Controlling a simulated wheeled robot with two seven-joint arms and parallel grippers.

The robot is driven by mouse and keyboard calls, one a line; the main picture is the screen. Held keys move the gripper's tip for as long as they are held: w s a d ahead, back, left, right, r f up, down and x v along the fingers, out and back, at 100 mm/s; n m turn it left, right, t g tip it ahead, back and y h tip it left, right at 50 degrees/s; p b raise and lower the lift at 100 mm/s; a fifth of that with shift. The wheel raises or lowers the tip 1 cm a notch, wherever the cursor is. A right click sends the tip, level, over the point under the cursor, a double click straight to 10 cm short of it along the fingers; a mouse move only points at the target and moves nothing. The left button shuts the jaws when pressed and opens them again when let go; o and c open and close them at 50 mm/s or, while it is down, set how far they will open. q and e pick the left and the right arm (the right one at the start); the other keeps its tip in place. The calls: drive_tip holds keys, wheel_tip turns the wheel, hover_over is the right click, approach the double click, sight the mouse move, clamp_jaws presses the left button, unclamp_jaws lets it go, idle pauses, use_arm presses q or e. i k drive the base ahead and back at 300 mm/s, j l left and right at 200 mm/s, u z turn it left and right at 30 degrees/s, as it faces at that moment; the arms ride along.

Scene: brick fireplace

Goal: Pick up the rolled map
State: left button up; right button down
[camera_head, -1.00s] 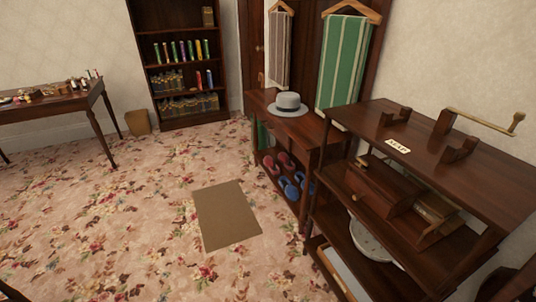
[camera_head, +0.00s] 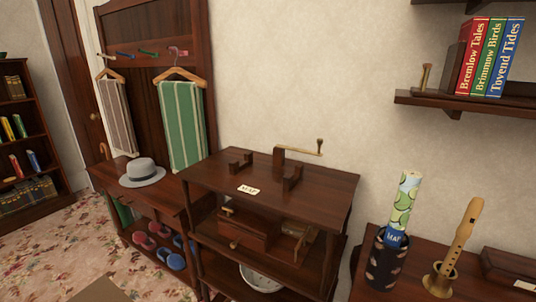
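The rolled map (camera_head: 404,200) is a green and cream patterned roll with a blue lower part marked MAP. It stands upright, slightly tilted, in a dark patterned cylindrical holder (camera_head: 386,262) on the right. The holder hides its lower end. A dark wooden shelf unit (camera_head: 325,185) left of it has a white MAP label (camera_head: 248,190) on its top. Two wooden cradles stand on that top, both empty, the left one (camera_head: 240,162) and the right one (camera_head: 292,178). Neither of my grippers shows in this view.
A wooden recorder (camera_head: 462,232) stands in a brass stand right of the map, on a dark wooden surface (camera_head: 415,285). A crank handle (camera_head: 300,152) rises behind the cradles. A wall shelf (camera_head: 430,100) with several books hangs above. A grey hat (camera_head: 142,172) sits on the left cabinet.

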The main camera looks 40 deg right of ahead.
sight(410, 179)
drive_tip(key=z, duration=1.6)
